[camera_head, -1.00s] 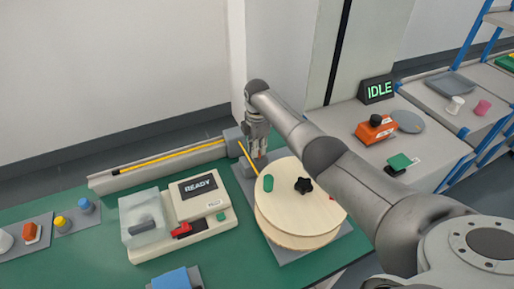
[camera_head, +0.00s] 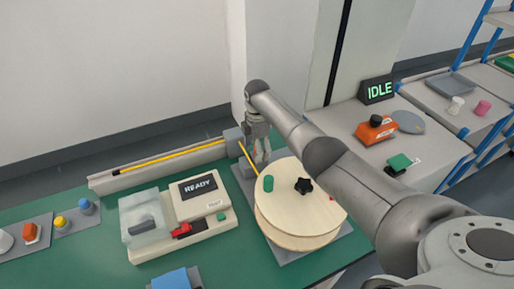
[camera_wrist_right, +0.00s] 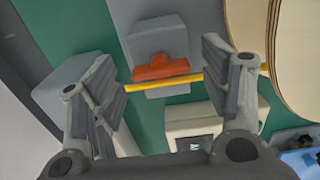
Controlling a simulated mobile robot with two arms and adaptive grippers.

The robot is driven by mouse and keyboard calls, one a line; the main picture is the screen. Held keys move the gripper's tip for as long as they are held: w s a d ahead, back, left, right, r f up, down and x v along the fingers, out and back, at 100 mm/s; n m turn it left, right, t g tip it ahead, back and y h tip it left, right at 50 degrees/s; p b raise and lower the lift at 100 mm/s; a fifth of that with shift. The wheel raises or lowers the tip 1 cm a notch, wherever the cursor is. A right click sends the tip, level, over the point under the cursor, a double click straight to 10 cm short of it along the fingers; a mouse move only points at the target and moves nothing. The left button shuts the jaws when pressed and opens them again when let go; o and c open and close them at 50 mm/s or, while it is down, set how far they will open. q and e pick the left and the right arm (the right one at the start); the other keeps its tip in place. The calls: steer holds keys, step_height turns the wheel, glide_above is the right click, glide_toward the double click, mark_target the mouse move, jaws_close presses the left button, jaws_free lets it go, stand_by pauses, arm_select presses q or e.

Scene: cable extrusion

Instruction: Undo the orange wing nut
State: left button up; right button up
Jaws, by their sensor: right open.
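The orange wing nut (camera_wrist_right: 162,67) shows in the right wrist view on a grey block (camera_wrist_right: 158,42), beside the yellow cable (camera_wrist_right: 165,83). My right gripper (camera_wrist_right: 163,65) is open, one finger on each side of the nut, with a visible gap on both sides. In the head view my right gripper (camera_head: 262,158) points down beside the wooden reel (camera_head: 290,200); the nut cannot be made out clearly there. My left gripper is not in view.
The yellow cable lies along a grey channel (camera_head: 105,183) at the back of the green table. A READY machine (camera_head: 215,212) with a clear cover stands left of the reel. Bare green table lies at front left (camera_head: 90,262).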

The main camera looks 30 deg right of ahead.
step_height(320, 180, up, 12)
stand_by(0.6)
stand_by(0.5)
